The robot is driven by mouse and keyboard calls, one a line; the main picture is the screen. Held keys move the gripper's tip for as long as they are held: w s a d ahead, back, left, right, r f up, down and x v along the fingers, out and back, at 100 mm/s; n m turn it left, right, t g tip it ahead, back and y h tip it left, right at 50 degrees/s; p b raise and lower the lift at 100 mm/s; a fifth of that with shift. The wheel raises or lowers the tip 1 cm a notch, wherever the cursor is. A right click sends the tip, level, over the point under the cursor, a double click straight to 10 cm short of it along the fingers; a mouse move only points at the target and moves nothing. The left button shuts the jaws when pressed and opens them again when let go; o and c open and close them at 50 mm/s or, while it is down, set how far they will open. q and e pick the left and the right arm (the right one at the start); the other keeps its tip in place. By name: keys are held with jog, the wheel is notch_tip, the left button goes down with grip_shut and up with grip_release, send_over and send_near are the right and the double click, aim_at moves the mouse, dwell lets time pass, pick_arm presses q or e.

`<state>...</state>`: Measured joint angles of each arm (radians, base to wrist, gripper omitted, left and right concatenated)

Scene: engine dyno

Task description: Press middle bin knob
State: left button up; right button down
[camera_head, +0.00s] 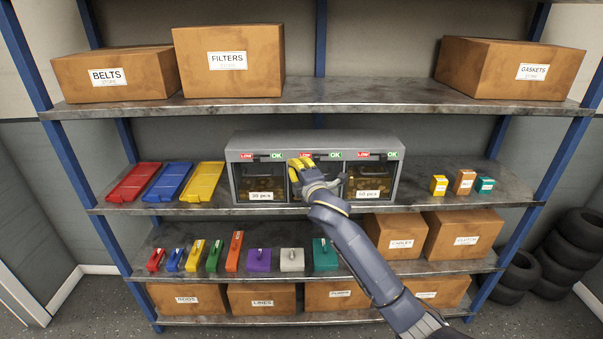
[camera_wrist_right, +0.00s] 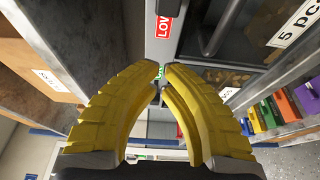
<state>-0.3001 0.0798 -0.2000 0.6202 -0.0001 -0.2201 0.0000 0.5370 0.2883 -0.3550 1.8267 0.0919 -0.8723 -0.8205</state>
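A grey three-bin unit (camera_head: 312,143) sits on the middle shelf, with a red LOW and a green OK mark above each bin. My right gripper (camera_head: 300,164) is in front of the middle bin's upper left, near its LOW mark (camera_head: 306,155). It covers most of the middle bin, and I cannot make out the knob. In the right wrist view the yellow fingertips (camera_wrist_right: 163,69) are nearly together, with nothing held. A red LOW mark (camera_wrist_right: 165,25) and a dark bin handle (camera_wrist_right: 207,40) show beyond them. Contact with the unit cannot be told. My left gripper is not in view.
Red, blue and yellow trays (camera_head: 168,182) lie left of the unit. Small boxes (camera_head: 464,182) stand to its right. Cartons (camera_head: 232,60) sit on the upper shelf (camera_head: 330,95), above the unit. The lower shelf holds several coloured bins (camera_head: 259,260) and cartons.

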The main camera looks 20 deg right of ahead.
aim_at(302, 155)
jog(key=w, duration=0.3)
jog(key=shift+w, duration=0.35)
jog(key=shift+s+d, duration=0.2)
jog(key=shift+d, duration=0.35)
jog(key=shift+s+d, duration=0.2)
jog(key=shift+d, duration=0.3)
jog(key=shift+s+d, duration=0.15)
jog(key=shift+d, duration=0.55)
jog(key=shift+d, duration=0.15)
